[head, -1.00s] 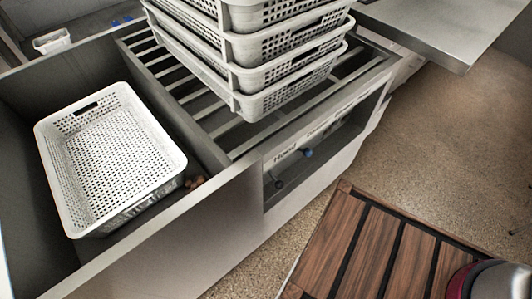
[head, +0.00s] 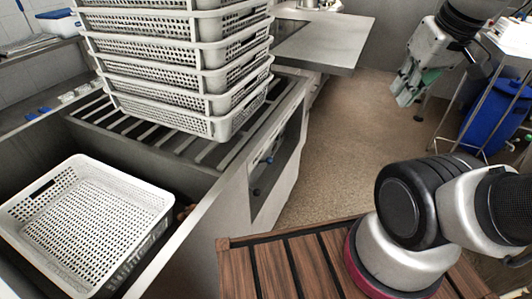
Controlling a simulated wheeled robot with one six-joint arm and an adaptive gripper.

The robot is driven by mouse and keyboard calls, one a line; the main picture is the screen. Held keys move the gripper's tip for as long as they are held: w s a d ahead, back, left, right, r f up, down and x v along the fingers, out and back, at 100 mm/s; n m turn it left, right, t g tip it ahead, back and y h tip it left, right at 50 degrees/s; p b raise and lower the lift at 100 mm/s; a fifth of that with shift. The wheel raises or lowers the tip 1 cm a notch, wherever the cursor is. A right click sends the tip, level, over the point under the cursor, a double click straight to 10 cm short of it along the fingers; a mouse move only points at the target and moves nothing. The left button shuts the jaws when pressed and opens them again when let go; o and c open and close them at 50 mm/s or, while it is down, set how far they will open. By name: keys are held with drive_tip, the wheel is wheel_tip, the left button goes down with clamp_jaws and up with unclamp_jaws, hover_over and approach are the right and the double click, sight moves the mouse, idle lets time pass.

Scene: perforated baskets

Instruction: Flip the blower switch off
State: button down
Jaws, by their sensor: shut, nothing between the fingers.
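A recessed panel (head: 276,165) is set in the front of the grey counter, left of the middle. It holds small dark-blue knobs or switches, one low in the recess (head: 256,192) and one higher up (head: 269,160). Which one is the blower switch, and how it is set, I cannot tell. My gripper (head: 404,96) is at the upper right, pointing down, shut and empty. It hangs in the air, well to the right of the panel and touching nothing.
White perforated baskets (head: 180,118) are stacked on the slatted rack. Another basket (head: 85,225) sits in the sink at left. A metal table (head: 335,42) juts out at the back. A blue bin (head: 495,118) and trolley stand at right. The floor (head: 355,140) between is clear.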

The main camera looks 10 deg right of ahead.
drive_tip(key=w+a+f+m+g+y, duration=0.2)
drive_tip(key=w+a+f+m+y, duration=0.15)
drive_tip(key=w+m, duration=0.2)
drive_tip(key=w+a+f+m+g+y, duration=0.2)
drive_tip(key=w+f+m, duration=0.25)
drive_tip(key=w, duration=0.25)
drive_tip(key=w+a+f+m+g+y, duration=0.2)
drive_tip(key=w+a+f+m+y, duration=0.1)
drive_tip(key=w+m, duration=0.35)
drive_tip(key=w+f+m+t+y, duration=0.3)
drive_tip(key=w+f+m+y, duration=0.3)
drive_tip(key=w+f+m, duration=0.55)
drive_tip(key=w+d+f+m+t, duration=0.2)
drive_tip(key=f+m+t, duration=0.3)
drive_tip(key=f, duration=0.8)
drive_tip(key=w+d+f+m+t+y, duration=0.1)
drive_tip(key=f+m+t, duration=0.4)
drive_tip(key=f+m, duration=0.5)
wheel_tip(320, 180, down, 4)
drive_tip(key=shift+w+d, duration=0.4)
drive_tip(key=shift+w, duration=0.25)
